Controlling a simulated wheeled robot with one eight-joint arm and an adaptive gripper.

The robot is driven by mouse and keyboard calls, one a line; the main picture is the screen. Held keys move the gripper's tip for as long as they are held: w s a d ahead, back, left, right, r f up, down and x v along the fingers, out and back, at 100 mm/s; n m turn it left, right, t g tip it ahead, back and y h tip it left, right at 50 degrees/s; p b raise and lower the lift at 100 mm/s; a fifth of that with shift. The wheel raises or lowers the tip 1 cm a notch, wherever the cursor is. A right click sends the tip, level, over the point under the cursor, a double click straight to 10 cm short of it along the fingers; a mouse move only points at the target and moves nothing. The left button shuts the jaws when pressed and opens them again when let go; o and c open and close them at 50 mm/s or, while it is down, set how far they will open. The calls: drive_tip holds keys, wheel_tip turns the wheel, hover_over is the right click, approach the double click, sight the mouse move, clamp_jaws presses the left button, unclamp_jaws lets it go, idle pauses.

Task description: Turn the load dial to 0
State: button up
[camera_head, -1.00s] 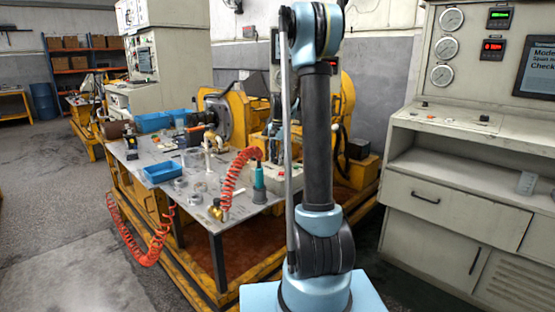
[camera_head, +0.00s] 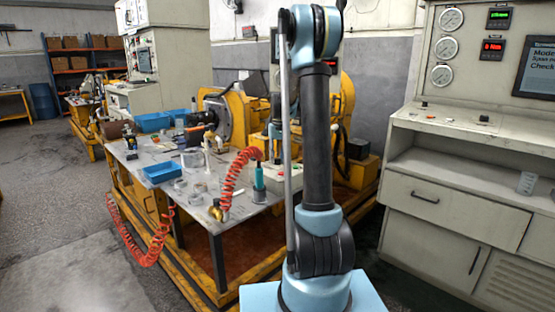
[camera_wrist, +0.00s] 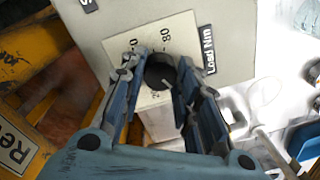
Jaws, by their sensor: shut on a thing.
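The load dial (camera_wrist: 160,72) is a round black knob with a light pointer line. It sits on a pale scale plate (camera_wrist: 122,46) with printed numbers, among them 80, beside a black "Load Nm" label (camera_wrist: 208,50). In the head view my arm hides the gripper and the dial. A red readout (camera_head: 493,47) on the right-hand panel seems to show 0 Nm.
A grey metal worktable (camera_head: 205,205) holds blue bins (camera_head: 161,172), a coiled red hose (camera_head: 238,172) and small parts. A grey console (camera_head: 450,165) with gauges stands at right. A yellow frame (camera_wrist: 35,60) lies left of the dial's box. Open floor is at left.

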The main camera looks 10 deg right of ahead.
drive_tip(key=shift+w+n, duration=0.2)
drive_tip(key=shift+n, duration=0.4)
drive_tip(key=o, duration=0.9)
drive_tip(key=shift+o, duration=0.8)
drive_tip(key=shift+s, duration=0.1)
drive_tip(key=shift+r, duration=0.1)
wheel_tip(320, 180, up, 12)
drive_tip(key=shift+d, duration=0.35)
